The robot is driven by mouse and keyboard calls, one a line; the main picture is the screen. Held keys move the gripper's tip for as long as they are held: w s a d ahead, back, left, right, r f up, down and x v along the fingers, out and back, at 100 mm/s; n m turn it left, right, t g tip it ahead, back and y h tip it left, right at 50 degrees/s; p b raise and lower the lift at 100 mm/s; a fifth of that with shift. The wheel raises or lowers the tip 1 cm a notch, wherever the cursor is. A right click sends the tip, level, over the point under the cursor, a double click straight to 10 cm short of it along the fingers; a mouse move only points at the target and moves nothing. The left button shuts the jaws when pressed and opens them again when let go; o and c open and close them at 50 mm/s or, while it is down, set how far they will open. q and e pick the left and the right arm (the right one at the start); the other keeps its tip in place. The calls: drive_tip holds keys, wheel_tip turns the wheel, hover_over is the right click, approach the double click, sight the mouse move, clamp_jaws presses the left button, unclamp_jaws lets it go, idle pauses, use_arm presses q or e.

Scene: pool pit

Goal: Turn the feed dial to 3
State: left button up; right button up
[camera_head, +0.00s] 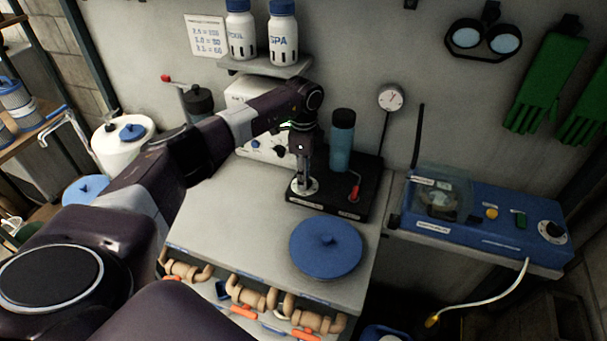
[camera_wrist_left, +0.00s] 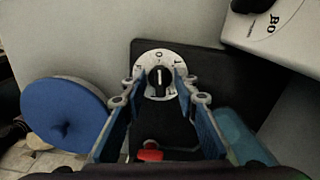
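A round white dial (camera_head: 303,187) with small marks sits on a black base plate (camera_head: 334,203) on the bench. In the left wrist view the dial (camera_wrist_left: 158,76) has a black knob with a white line, which looks lined up near the 0; the other numbers are hard to read. My left gripper (camera_head: 304,181) points down over the dial. In the left wrist view, its fingers (camera_wrist_left: 159,99) are spread apart on both sides of the dial, with nothing clearly held between them. My right gripper is out of view.
A teal bottle (camera_head: 342,145) and a red lever (camera_head: 354,188) stand on the black plate beside my gripper. A blue round lid (camera_head: 326,247) lies in front. A blue box (camera_head: 480,214) with another knob is at right. Bench space left of the plate is clear.

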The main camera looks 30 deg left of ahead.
use_arm(q)
drive_tip(key=c, duration=0.6)
clamp_jaws()
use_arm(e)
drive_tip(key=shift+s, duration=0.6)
